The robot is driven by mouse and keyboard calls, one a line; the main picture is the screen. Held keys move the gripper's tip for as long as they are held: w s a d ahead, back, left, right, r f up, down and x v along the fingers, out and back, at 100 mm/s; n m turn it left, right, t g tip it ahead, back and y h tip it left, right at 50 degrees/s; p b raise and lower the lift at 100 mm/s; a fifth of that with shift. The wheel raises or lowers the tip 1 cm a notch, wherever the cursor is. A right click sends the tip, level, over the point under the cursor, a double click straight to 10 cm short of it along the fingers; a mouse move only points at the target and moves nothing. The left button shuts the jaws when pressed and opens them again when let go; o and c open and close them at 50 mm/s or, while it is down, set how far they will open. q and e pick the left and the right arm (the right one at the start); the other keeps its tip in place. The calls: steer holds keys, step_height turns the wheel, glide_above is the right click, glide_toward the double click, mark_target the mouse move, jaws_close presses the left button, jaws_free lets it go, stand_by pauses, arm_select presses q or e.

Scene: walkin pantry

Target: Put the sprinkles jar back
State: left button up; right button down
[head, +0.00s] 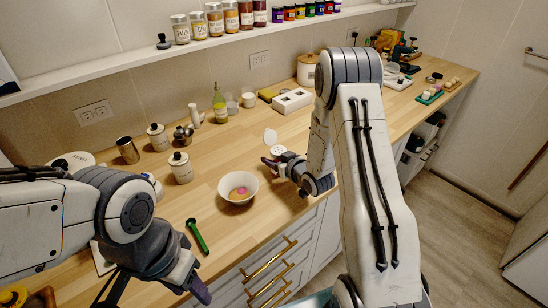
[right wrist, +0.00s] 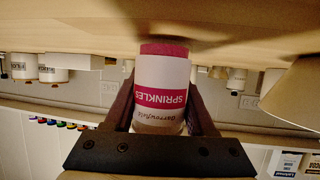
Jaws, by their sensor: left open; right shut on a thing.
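The sprinkles jar (right wrist: 162,88) is between the fingers of my right gripper (right wrist: 165,115) in the right wrist view, which looks upside down. It has a white label reading SPRINKLES and a pink band at the counter end. The lettering shows the jar is roughly upright. In the head view my right gripper (head: 278,160) is shut on the jar (head: 278,150), low over the counter behind the bowl; whether the jar touches the wood is unclear. My left gripper (head: 155,288) is open and empty at the lower left, near the counter's front edge.
A white bowl (head: 238,187) with pink and yellow contents stands in front. A green-handled utensil (head: 197,236) lies left of it. White canisters (head: 180,168) and an oil bottle (head: 219,103) stand behind. The wall shelf (head: 150,63) holds labelled jars (head: 215,19) and small colourful jars (head: 300,11).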

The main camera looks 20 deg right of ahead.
steer(key=shift+f, duration=0.15)
steer(key=shift+c, duration=1.1)
jaws_free()
